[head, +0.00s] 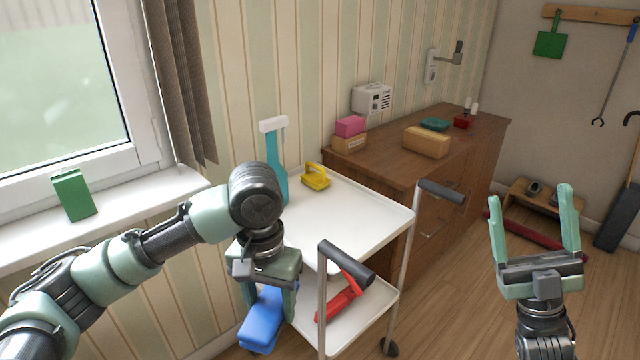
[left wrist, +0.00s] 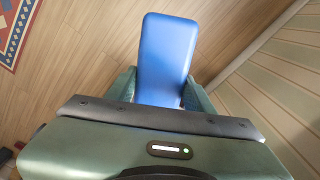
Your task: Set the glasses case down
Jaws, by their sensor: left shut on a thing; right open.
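The glasses case appears to be the blue rounded box (head: 262,322), low in the head view beside the white trolley's left side. It also shows in the left wrist view (left wrist: 166,52), jutting out from between the fingers. My left gripper (head: 268,296) points down and is shut on the blue case, holding it above the floor. The fingers hide part of the case. My right gripper (head: 537,232) is open and empty, pointing up at the right of the head view, apart from everything.
The white trolley (head: 360,212) carries a yellow object (head: 316,176) on top and a red tool (head: 343,298) on its lower shelf. A green box (head: 73,195) stands on the windowsill (head: 130,208). A wooden cabinet (head: 385,161) holds several items. Floor at the right is mostly clear.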

